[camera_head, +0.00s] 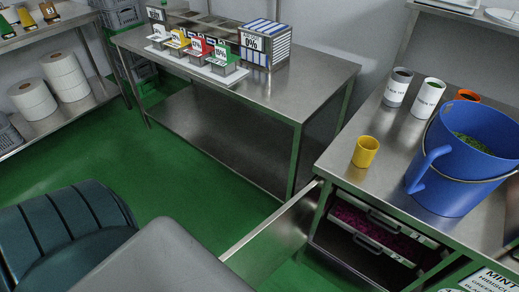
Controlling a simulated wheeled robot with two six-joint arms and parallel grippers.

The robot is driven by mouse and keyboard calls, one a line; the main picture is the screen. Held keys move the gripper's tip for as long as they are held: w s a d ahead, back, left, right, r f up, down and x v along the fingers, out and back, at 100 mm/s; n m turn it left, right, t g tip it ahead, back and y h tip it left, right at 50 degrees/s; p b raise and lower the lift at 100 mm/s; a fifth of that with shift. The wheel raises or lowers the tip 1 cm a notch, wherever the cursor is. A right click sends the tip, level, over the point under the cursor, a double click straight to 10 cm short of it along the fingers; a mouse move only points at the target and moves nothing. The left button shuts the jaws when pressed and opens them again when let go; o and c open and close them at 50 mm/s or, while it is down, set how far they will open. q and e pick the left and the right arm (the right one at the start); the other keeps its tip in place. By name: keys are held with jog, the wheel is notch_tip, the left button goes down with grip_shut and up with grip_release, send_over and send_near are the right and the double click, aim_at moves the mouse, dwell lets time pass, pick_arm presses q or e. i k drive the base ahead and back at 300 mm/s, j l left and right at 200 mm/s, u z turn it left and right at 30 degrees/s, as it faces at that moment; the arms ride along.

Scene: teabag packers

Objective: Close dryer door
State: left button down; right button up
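The dryer door (275,238) is a flat metal panel that stands open, swung out to the left from the dryer under the right-hand steel table. Inside the open dryer, pull-out trays with handles (384,220) show purple contents. The trays appear to sit inside the dryer's frame. Neither my left nor my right gripper shows in the head view.
A steel table (290,85) stands behind. A grey rounded shape (170,262) and a dark teal ribbed shape (65,230) fill the lower left. Green floor (190,178) lies between.

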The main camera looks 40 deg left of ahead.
aim_at(258, 255)
jog(key=j+z, duration=0.15)
jog(key=j, duration=0.25)
jog(key=k+j+z, duration=0.15)
jog(key=j, duration=0.25)
jog(key=j+z, duration=0.2)
jog(key=j, duration=0.2)
jog(key=k+j+z, duration=0.15)
jog(key=j, duration=0.2)
jog(key=k+j+z, duration=0.15)
jog(key=j, duration=0.2)
jog(key=k+j+z, duration=0.15)
jog(key=j, duration=0.25)
jog(key=i, duration=0.05)
